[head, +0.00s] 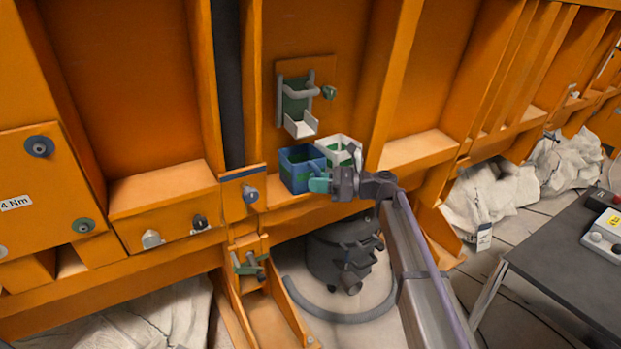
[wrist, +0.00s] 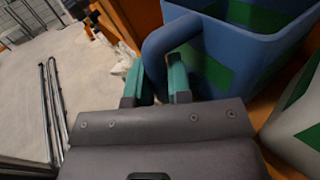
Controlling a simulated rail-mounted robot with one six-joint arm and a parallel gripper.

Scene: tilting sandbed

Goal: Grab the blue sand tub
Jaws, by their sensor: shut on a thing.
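The blue sand tub (head: 298,166) is a square, open-topped tub with green patches and a handle. It stands upright on the orange ledge, left of a white tub (head: 340,150). In the wrist view the blue tub (wrist: 240,50) fills the upper right, and its thick blue handle (wrist: 160,48) comes down between the fingers. My gripper (head: 318,184) reaches in from the right with green fingertips at the tub's near side. In the wrist view my gripper (wrist: 165,82) is shut on the handle. Part of the handle is hidden by the fingers.
A white chute (head: 300,124) hangs on the orange wall just above the tubs. A dark vacuum-like machine (head: 342,250) with a hose stands below the ledge. A dark table (head: 570,250) with a control box is at right. White sacks (head: 500,190) lie behind it.

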